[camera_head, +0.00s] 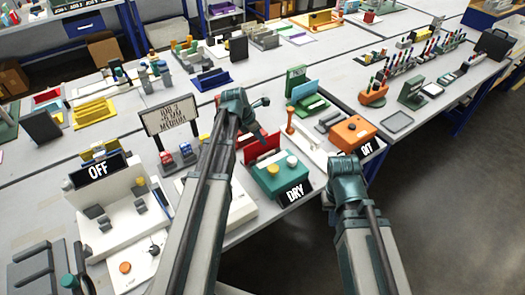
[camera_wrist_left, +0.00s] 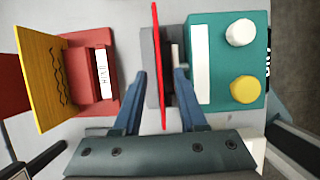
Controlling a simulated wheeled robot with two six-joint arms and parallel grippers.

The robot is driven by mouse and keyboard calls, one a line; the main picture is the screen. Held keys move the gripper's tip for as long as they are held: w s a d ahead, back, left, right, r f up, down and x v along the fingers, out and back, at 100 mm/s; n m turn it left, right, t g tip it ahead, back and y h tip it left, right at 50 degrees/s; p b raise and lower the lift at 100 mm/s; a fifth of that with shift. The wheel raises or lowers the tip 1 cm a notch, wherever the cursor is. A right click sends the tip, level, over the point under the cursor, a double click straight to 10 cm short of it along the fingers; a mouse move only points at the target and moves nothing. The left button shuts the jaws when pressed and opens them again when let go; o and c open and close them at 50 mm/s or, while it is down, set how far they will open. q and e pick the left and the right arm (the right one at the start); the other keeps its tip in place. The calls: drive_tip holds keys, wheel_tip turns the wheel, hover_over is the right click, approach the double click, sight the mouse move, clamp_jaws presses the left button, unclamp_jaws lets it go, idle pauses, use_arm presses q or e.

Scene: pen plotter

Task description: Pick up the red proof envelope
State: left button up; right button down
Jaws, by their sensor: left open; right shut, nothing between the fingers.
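The red proof envelope (camera_head: 262,147) stands upright at the back of the teal box (camera_head: 275,176) marked DRY. In the left wrist view the envelope (camera_wrist_left: 157,50) shows edge-on as a thin red line in a grey holder (camera_wrist_left: 149,58), beside the teal box (camera_wrist_left: 226,65). My left gripper (camera_wrist_left: 161,75) is open, one finger on each side of the envelope, with gaps visible. In the head view its fingers are mostly hidden by my left arm. My right gripper (camera_head: 345,170) is shut and empty, right of the DRY box; its fingertips are hard to make out.
A red block (camera_wrist_left: 90,73) with a yellow sheet (camera_wrist_left: 43,65) stands left of the fingers in the wrist view. An orange box (camera_head: 352,134) stands right of the DRY box. A white station (camera_head: 110,215) marked OFF is at left. Open floor (camera_head: 450,200) lies at right.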

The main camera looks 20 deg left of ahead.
sight(263, 148)
use_arm(q)
drive_tip(key=b+x, duration=0.3)
drive_tip(key=x, duration=0.1)
drive_tip(key=shift+w+f, duration=0.1)
drive_tip(key=shift+f, duration=0.05)
drive_tip(key=shift+c, duration=0.2)
clamp_jaws()
